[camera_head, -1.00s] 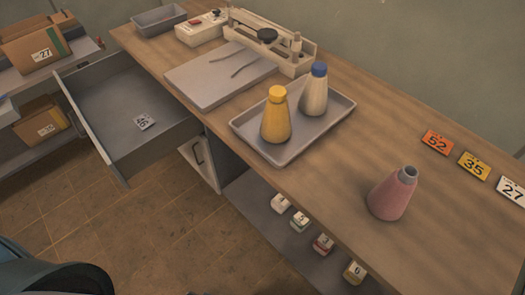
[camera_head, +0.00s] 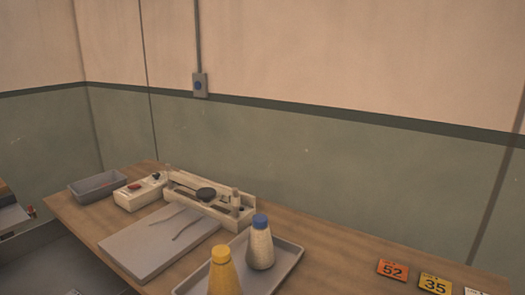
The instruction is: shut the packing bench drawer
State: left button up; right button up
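The packing bench (camera_head: 345,262) fills the lower part of the view. Its drawer (camera_head: 45,262) stands pulled out at the lower left, and I see only part of its grey inside. Its front panel and handle are out of the picture. Neither of my grippers is in view.
On the bench are a grey bin (camera_head: 98,187), a white box (camera_head: 140,192), a tool holder (camera_head: 210,200), a grey board (camera_head: 160,243), and a tray (camera_head: 282,268) with a yellow bottle (camera_head: 222,275) and a blue-capped bottle (camera_head: 261,245). Number cards (camera_head: 393,270) lie right.

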aim_at(46, 258)
jog(key=k+j+u, duration=0.2)
jog(key=u, duration=0.25)
jog(key=k+j+u, duration=0.55)
jog(key=j+u, duration=0.2)
jog(key=u, duration=0.2)
jog(key=i+l, duration=0.35)
jog(key=i, duration=0.2)
jog(key=i+l, duration=0.4)
jog(key=i, duration=0.15)
jog(key=i+l, duration=0.35)
jog(key=i, duration=0.2)
jog(key=l+z, duration=0.05)
